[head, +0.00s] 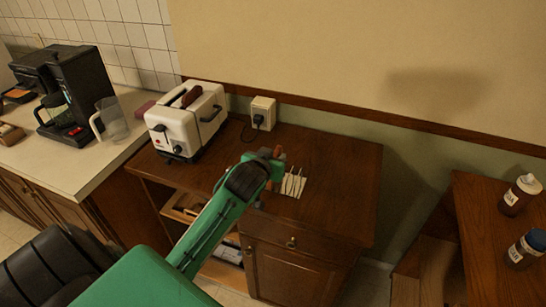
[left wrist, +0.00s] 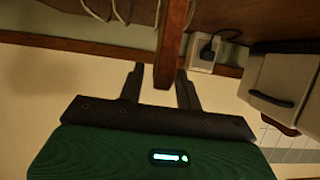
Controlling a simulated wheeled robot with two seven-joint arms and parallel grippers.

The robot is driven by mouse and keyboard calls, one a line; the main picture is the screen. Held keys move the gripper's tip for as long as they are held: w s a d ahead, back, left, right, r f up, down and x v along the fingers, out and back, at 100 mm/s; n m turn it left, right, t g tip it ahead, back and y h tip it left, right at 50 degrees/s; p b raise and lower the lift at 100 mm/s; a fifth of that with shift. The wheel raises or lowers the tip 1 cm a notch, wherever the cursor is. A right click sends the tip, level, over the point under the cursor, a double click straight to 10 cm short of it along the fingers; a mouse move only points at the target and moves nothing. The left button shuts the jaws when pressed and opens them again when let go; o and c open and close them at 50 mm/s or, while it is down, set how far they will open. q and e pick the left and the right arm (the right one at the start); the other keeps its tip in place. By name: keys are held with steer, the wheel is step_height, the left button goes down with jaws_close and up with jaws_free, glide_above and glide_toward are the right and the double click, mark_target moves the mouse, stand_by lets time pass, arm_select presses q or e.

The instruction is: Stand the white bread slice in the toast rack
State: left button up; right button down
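The bread slice shows edge-on as a brown crust strip (left wrist: 172,45) in the left wrist view and as a small brown piece (head: 278,152) in the head view. My left gripper (head: 265,164) is over the left end of the toast rack; its fingers (left wrist: 160,80) stand either side of the slice in the wrist view, with narrow gaps showing, so it looks open. The white wire toast rack (head: 293,184) stands on the wooden cabinet; its wires (left wrist: 120,10) show left of the slice. My arm hides whether the slice rests in a slot. My right gripper is out of view.
A white toaster (head: 186,122) with a brown slice in it stands left of the rack. A wall socket (head: 263,113) with a plug is behind. The cabinet top (head: 345,165) is clear to the right. A coffee maker (head: 80,90) and two bottles (head: 521,195) are farther off.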

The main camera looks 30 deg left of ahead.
arm_select(q)
steer(key=shift+r, duration=0.1)
steer(key=b+v, duration=0.1)
steer(key=v, duration=1.1)
